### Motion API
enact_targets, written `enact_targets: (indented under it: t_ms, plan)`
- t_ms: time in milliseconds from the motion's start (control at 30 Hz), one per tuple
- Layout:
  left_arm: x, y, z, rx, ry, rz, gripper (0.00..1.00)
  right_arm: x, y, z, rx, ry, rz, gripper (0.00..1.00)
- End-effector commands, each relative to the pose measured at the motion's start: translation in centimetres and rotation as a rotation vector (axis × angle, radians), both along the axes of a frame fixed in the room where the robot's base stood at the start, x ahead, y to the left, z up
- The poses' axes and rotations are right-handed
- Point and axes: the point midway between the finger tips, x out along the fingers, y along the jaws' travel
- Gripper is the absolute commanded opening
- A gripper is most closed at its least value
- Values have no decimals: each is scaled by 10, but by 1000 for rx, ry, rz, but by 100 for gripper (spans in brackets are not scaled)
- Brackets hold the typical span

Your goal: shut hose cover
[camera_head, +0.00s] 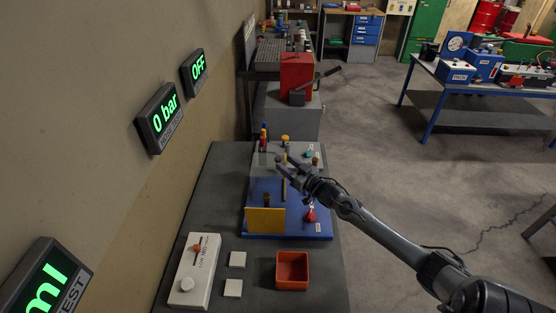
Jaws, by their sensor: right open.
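A blue board (300,227) lies on the dark bench. A yellow panel (265,221) stands upright at the board's front left; it may be the hose cover, but I cannot tell for sure. A thin yellow upright piece (284,187) stands farther back on the board, partly hidden by my gripper. A red part with a tag (310,214) is at the board's right side. My right gripper (281,166) is open and empty, over the back of the blue board near the grey plate. My left gripper is not in view.
Behind the board is a grey plate (300,153) with several coloured fittings. In front are a white switch box (195,270), two white tiles and an orange-red open box (292,271). Lit displays (160,117) hang on the left wall.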

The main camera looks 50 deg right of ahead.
Motion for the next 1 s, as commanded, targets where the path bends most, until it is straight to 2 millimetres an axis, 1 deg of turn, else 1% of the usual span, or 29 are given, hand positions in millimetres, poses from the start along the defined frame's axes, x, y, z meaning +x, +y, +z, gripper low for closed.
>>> enact_targets:
  t_ms: [33,200,400,600,867,967,1000]
  plan:
    - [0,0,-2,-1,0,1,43,9,-2,0,1,-2,-1,49]
    - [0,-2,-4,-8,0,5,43,30,-5,0,1,-1,-1,49]
    - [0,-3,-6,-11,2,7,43,46,-8,0,1,-1,-1,49]
    - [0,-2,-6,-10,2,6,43,52,-9,0,0,0,-1,49]
    - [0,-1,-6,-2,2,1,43,52,-9,0,0,1,0,49]
    - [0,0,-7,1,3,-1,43,52,-9,0,0,1,0,36]
    - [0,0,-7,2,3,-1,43,52,-9,0,0,1,0,29]
